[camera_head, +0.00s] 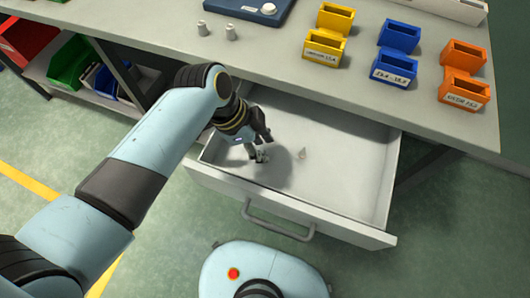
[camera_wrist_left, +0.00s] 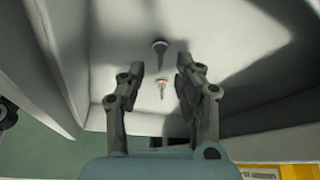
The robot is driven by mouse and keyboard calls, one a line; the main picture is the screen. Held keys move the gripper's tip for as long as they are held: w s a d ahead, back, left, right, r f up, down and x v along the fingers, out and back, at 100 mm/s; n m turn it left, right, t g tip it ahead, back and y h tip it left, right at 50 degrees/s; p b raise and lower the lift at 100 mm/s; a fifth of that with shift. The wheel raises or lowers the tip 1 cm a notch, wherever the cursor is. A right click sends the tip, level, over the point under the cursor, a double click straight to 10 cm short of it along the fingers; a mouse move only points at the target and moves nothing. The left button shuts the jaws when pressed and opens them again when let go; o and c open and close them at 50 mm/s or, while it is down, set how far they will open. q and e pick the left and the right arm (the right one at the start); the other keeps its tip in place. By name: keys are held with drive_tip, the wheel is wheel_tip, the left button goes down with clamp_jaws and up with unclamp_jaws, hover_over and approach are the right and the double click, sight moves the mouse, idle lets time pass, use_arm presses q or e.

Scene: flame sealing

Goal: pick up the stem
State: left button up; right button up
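My left gripper (camera_head: 257,145) reaches down into the open drawer (camera_head: 345,205). In the left wrist view the fingers of this gripper (camera_wrist_left: 160,70) are spread apart with nothing held between them. Two small pointed pieces lie on the drawer floor; I cannot tell for sure which is the stem. A piece with a pale and orange top (camera_wrist_left: 162,84) shows in the gap between the fingers. A grey round-headed piece (camera_wrist_left: 160,47) lies just beyond the fingertips. In the head view one small grey piece (camera_head: 302,153) is right of the gripper. My right gripper is not in view.
The drawer walls surround the gripper, and the worktop (camera_head: 290,75) overhangs the back. Two small grey parts (camera_head: 231,32) stand on the worktop. Yellow (camera_head: 323,48), blue (camera_head: 394,69) and orange (camera_head: 464,90) bins stand at right. The drawer's right side is empty.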

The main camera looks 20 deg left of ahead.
use_arm(q)
drive_tip(key=x, duration=0.2)
drive_tip(key=shift+f, duration=0.45)
drive_tip(key=c, duration=0.6)
drive_tip(key=shift+r, duration=0.1)
drive_tip(key=shift+c, duration=0.2)
